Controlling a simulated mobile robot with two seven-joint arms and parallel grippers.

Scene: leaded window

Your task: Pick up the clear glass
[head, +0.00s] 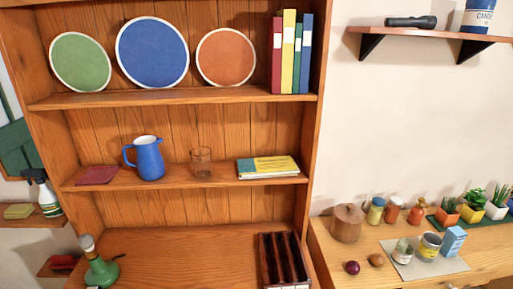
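The clear glass (201,162) stands upright on the middle shelf (222,181) of the wooden shelf unit. It is a see-through tumbler, and the brown wood shows through it. A blue jug (148,158) with a white inside stands to its left, apart from it. A yellow and blue book (268,167) lies flat to its right, with a gap between them. Nothing covers the front of the glass. Neither of my grippers is in view.
A dark red flat item (98,175) lies left of the jug. Plates, including a blue one (152,53), and upright books (290,52) fill the shelf above. Below are a green object (101,269) and a dark divided tray (284,261), with bare wood between them.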

